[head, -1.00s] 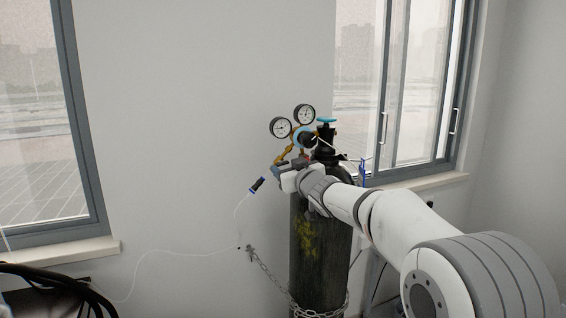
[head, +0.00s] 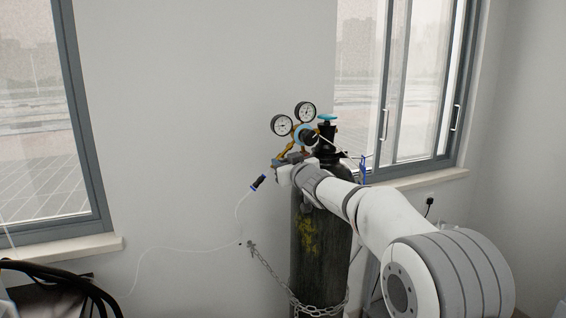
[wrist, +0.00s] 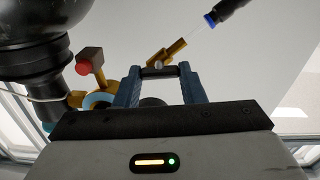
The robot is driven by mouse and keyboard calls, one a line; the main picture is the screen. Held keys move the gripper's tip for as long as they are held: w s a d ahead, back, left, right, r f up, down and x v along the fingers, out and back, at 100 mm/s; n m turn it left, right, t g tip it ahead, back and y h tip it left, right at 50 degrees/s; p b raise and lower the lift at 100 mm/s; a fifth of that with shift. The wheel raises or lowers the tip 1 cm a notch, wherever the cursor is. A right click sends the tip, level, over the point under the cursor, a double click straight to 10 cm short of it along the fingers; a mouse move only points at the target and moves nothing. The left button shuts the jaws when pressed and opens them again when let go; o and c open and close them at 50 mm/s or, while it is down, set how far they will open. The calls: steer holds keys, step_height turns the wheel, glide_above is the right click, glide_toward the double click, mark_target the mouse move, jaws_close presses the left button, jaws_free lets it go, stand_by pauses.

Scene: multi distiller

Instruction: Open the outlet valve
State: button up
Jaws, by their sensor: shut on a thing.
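The pressure regulator has two round gauges (head: 283,125) and brass fittings, with a blue-rimmed black knob (head: 305,136), and sits on top of the dark gas cylinder (head: 320,245). My gripper (head: 279,162) is at the regulator's lower left outlet. In the wrist view, my gripper's two blue-grey fingers (wrist: 160,82) are shut on the outlet valve (wrist: 158,66), a small dark piece with a round grey end beside the brass outlet tube (wrist: 168,53). The fingers hide part of the valve, so its turn angle is unclear.
A black and blue hose fitting (head: 258,182) hangs left of the outlet on a thin clear tube. A chain (head: 272,270) ties the cylinder to the wall. A blue handwheel (head: 327,118) tops the cylinder. Windows stand left and right; the wall between is bare.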

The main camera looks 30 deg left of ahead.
steer(key=shift+c, duration=1.4)
steer(key=shift+a, duration=0.1)
steer(key=shift+w+f, duration=0.1)
steer(key=shift+f, duration=0.05)
steer(key=n+b, duration=0.1)
steer(key=n, duration=0.2)
steer(key=shift+f, duration=0.15)
steer(key=shift+n+b, duration=0.7)
steer(key=shift+n, duration=1.3)
steer(key=o, duration=1)
steer(key=shift+r, duration=0.2)
